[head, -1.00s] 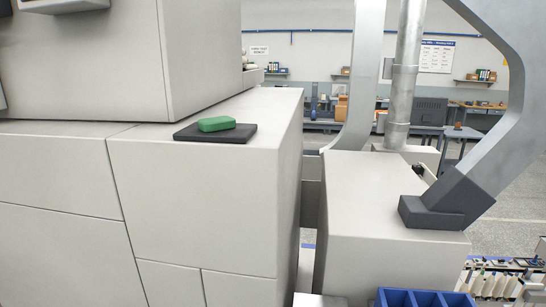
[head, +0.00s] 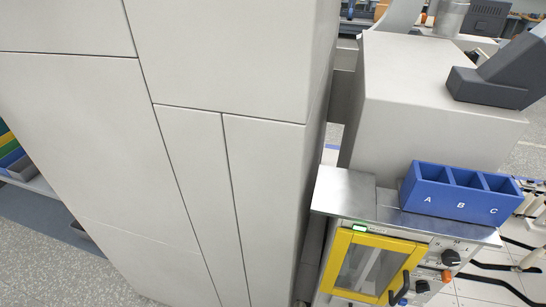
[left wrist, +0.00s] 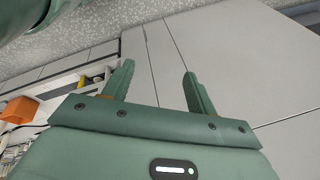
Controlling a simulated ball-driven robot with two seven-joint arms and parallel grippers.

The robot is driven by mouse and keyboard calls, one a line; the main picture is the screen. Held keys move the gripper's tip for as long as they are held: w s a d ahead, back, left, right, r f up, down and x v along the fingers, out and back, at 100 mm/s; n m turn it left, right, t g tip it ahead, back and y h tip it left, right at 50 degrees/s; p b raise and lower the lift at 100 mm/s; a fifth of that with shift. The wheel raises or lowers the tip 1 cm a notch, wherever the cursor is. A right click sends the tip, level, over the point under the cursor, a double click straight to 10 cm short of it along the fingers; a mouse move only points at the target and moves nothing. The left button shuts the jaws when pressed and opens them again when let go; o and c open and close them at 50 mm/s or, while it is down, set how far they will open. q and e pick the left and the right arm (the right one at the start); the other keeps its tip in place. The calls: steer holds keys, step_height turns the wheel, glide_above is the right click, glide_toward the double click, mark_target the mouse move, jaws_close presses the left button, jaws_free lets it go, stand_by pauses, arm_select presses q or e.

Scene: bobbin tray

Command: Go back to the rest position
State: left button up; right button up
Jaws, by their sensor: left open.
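My left gripper (left wrist: 154,85) shows in the left wrist view with its two green fingers apart and nothing between them. Pale grey cabinet panels (left wrist: 225,60) lie beyond the fingers. Neither gripper shows in the head view. The blue tray (head: 460,194) with compartments marked A, B and C sits at the right in the head view, on a metal top (head: 345,192). Its compartments look empty from here.
Large grey cabinets (head: 230,60) fill the left and middle. A yellow-framed door (head: 373,264) with a black handle and knobs sits below the tray. A grey block (head: 425,90) stands behind it. Speckled floor (head: 60,245) is open at lower left.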

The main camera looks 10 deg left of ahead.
arm_select(q)
steer(key=s+f+n+g+h+b, duration=0.1)
steer(key=s+f+b, duration=0.6)
steer(key=s+f, duration=0.9)
step_height(320, 180, down, 4)
steer(key=shift+s+a+f+n+g, duration=0.15)
steer(key=shift+a+f+n+g, duration=0.1)
steer(key=shift+n+g, duration=0.45)
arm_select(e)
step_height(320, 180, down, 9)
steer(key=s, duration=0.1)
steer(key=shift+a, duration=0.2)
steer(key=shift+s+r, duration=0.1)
